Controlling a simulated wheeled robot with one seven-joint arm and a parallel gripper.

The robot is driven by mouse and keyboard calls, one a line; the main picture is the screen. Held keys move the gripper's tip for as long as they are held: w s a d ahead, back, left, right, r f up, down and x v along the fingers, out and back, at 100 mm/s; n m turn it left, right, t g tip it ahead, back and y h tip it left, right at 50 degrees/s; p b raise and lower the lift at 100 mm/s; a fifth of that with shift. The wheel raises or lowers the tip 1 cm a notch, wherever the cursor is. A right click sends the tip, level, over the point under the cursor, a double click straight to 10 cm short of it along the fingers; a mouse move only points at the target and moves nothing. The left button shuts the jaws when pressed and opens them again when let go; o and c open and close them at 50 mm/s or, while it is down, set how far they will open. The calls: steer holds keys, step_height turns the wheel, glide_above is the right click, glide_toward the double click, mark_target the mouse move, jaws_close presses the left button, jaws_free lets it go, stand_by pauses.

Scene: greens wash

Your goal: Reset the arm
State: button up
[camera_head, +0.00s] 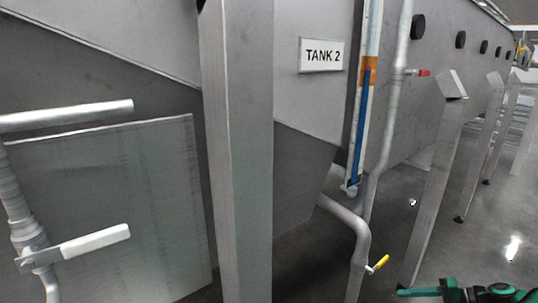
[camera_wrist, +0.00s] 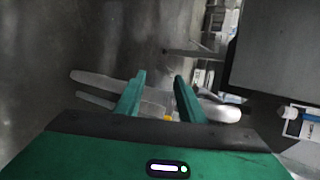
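My gripper (camera_wrist: 160,77) shows in the wrist view with its two green fingers apart and nothing held between them. A pale grey pipe-like shape (camera_wrist: 95,80) lies beyond the fingers, with a small yellow spot (camera_wrist: 167,117) in the gap; I cannot tell how far away they are. In the head view, a green and black part of my arm or gripper (camera_head: 470,295) shows at the lower right corner, partly cut off by the frame edge.
A grey tank with a "TANK 2" sign (camera_head: 321,55) stands ahead. A metal leg (camera_head: 238,150) rises in front of it. A white-handled valve (camera_head: 95,243) is at left, a yellow-handled valve (camera_head: 378,264) and red-handled valve (camera_head: 418,72) to the right. Open floor (camera_head: 400,205) lies at right.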

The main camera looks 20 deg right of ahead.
steer(key=s+a+r+n+g+h, duration=0.25)
steer(key=a+r+g, duration=0.3)
steer(key=r, duration=0.35)
steer(key=s+a+r+n+g+h, duration=0.1)
steer(key=s+a+r+g+h, duration=0.1)
steer(key=a+r+g+h, duration=0.5)
steer(key=s+a+r+t, duration=0.2)
steer(key=s+a+r, duration=0.1)
steer(key=s+r, duration=0.2)
steer(key=s+a+r+t, duration=0.2)
steer(key=s+a+r, duration=0.1)
steer(key=s+r, duration=0.3)
steer(key=shift+a+r, duration=0.25)
steer(key=shift+r, duration=0.65)
steer(key=shift+w+f, duration=0.25)
steer(key=shift+w, duration=0.3)
steer(key=shift+c, duration=0.6)
